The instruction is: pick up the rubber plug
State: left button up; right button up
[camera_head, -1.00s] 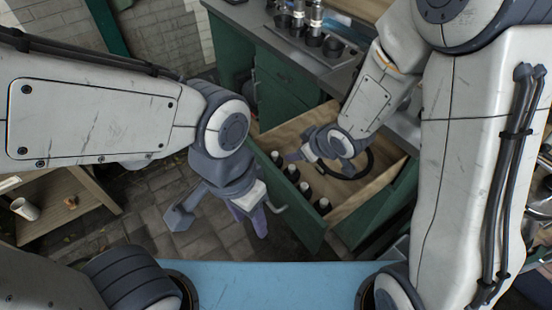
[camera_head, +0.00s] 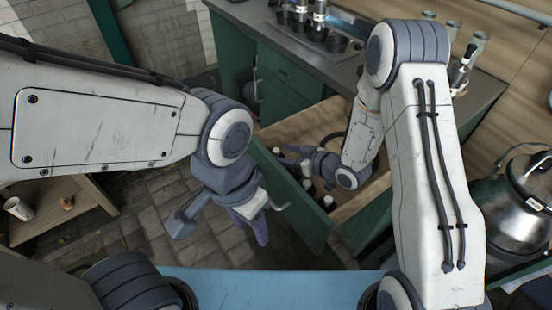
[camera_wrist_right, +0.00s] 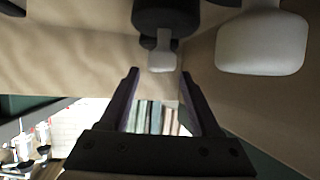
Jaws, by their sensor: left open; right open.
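I cannot make out which thing is the rubber plug. Dark, pale-topped items (camera_head: 329,202) stand in a row along the front of the open drawer (camera_head: 385,187). My right gripper (camera_head: 284,157) is open and empty over the drawer, close to this row. The right wrist view shows its spread fingers (camera_wrist_right: 159,75) with nothing between them. Past the fingertips are a dark round piece with a pale stub (camera_wrist_right: 162,58) and, to the right, a larger pale rounded piece (camera_wrist_right: 262,43). My left gripper (camera_head: 255,228) hangs open and empty outside the drawer, over the floor.
A dark ring-like item (camera_head: 333,137) lies in the drawer, partly hidden by my right arm. The green cabinet's counter (camera_head: 290,48) holds dark cups. A metal churn (camera_head: 515,215) stands at the right. A low wooden shelf (camera_head: 75,215) with a cup is at the left.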

aim_at(279, 152)
jog(key=x, duration=0.4)
jog(key=shift+w+a+f, duration=0.1)
jog(key=shift+w+f, duration=0.2)
grip_shut()
jog(key=shift+r, duration=0.1)
